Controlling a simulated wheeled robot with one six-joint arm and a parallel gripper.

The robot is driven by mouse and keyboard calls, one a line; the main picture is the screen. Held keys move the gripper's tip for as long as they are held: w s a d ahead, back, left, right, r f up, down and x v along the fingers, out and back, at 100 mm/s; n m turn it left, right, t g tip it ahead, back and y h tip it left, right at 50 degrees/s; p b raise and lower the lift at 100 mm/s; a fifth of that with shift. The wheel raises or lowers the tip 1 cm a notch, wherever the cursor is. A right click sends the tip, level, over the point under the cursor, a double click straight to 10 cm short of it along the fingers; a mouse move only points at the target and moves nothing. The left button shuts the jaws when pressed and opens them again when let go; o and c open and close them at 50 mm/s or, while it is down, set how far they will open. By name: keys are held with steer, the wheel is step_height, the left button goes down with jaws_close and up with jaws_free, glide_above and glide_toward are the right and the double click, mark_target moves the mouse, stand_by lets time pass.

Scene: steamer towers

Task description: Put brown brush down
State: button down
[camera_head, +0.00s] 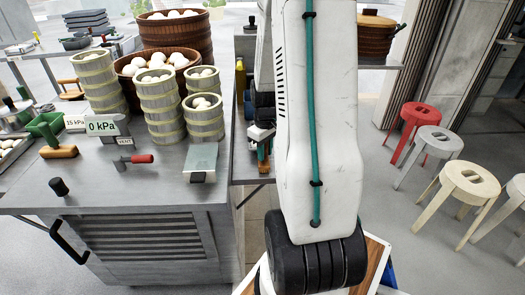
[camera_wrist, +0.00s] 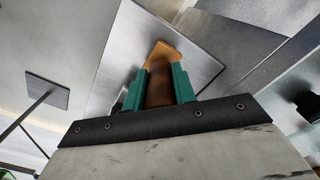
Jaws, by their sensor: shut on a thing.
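The brown brush (camera_wrist: 160,85) is between the two green fingers of my gripper (camera_wrist: 162,85) in the wrist view. Its orange-brown end sticks out past the fingertips, above a pale grey metal surface. In the head view my gripper (camera_head: 262,135) shows small, just left of my large white arm link, with a brown piece of the brush (camera_head: 263,158) below it. It is over or beside the narrow gap to the right of the steamer counter. I cannot tell whether the brush touches a surface.
The steel counter (camera_head: 190,222) at left carries several bamboo steamer towers (camera_head: 160,105), a red-handled valve (camera_head: 140,158) and a gauge reading 0 kPa (camera_head: 102,126). Several stools (camera_head: 415,125) stand on the floor at right.

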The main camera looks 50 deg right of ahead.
steer(key=shift+f, duration=0.15)
steer(key=c, duration=1.1)
jaws_free()
steer(key=shift+c, duration=0.2)
step_height(320, 180, up, 12)
steer(key=s+a+r, duration=0.1)
steer(key=a+r, duration=0.3)
steer(key=a, duration=0.4)
steer(key=a+r, duration=0.5)
steer(key=a, duration=0.4)
steer(key=s+a+r+t, duration=0.1)
steer(key=s+a+r, duration=0.1)
steer(key=s+a, duration=0.9)
steer(key=shift+s+a+r+n, duration=0.25)
steer(key=shift+a+n, duration=0.15)
steer(key=shift+a, duration=0.75)
